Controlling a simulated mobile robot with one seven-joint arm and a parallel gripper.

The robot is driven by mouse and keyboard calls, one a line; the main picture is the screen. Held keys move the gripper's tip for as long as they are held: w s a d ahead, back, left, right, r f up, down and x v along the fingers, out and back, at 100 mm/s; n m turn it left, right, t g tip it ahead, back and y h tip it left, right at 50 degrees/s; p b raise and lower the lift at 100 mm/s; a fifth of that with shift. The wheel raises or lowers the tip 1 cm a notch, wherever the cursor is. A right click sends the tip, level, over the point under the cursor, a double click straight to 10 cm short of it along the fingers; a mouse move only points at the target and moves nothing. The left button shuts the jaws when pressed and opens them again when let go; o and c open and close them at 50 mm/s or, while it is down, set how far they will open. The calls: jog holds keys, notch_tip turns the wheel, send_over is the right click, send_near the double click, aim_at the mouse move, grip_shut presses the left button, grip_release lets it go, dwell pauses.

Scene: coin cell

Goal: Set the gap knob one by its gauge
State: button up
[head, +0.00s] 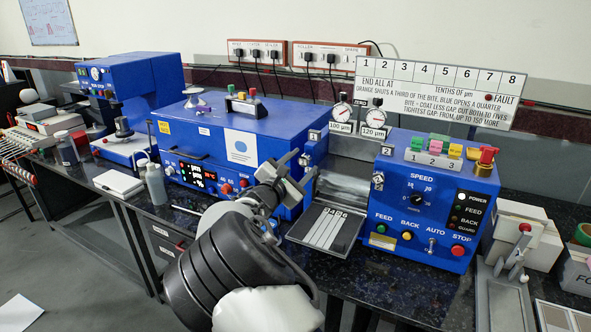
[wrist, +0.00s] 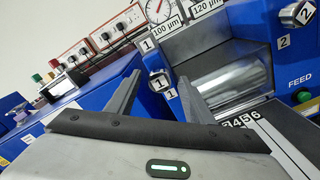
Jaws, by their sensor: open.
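Gap knob one (wrist: 159,81) is a small silver knob on the blue machine's left side, beside labels marked 1. In the wrist view it shows between the two fingers of my gripper (wrist: 156,84), which are open with nothing between them in grip. I cannot tell whether a finger touches it. In the head view my gripper (head: 301,167) is at the machine's left side and hides most of the knob. Its gauge (head: 342,113) is a round white dial above a 100 µm label; it also shows in the wrist view (wrist: 159,9). Its needle is too small to read exactly.
A second gauge (head: 374,119), marked 120 µm, stands to the right, with knob two (wrist: 299,14) below it. A metal roller (wrist: 219,87) lies between the knobs. A blue box machine (head: 232,150) stands close on the left. A sign (head: 438,90) stands behind.

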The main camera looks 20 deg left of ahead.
jog(key=s+a, duration=0.1)
jog(key=s, duration=1.6)
jog(key=shift+a, duration=0.15)
jog(key=shift+s, duration=0.1)
jog(key=w+d+m+g+h, duration=0.2)
jog(key=d+m+g+h, duration=0.3)
jog(key=d, duration=0.8)
jog(key=w+d+m+g+h, duration=0.1)
jog(key=d+m+g, duration=0.35)
jog(key=d, duration=0.95)
jog(key=s+d+r+m+g+y, duration=0.1)
jog(key=s+d+m+g, duration=0.1)
jog(key=s+d+m, duration=0.4)
jog(key=s+d+r+m+g+y, duration=0.1)
jog(key=s+d+m+g, duration=0.15)
jog(key=d, duration=0.55)
jog(key=s+d+r+m+t+y, duration=0.1)
jog(key=s+d+r+m+y, duration=0.15)
jog(key=s+m, duration=0.45)
jog(key=s+d+r+m+t+y, duration=0.1)
jog(key=s+d+r+m+y, duration=0.15)
jog(key=s, duration=0.75)
notch_tip(320, 180, up, 11)
jog(key=a+p, duration=0.1)
jog(key=p, duration=1.1)
jog(key=shift+s+r, duration=0.15)
jog(key=shift+s, duration=0.1)
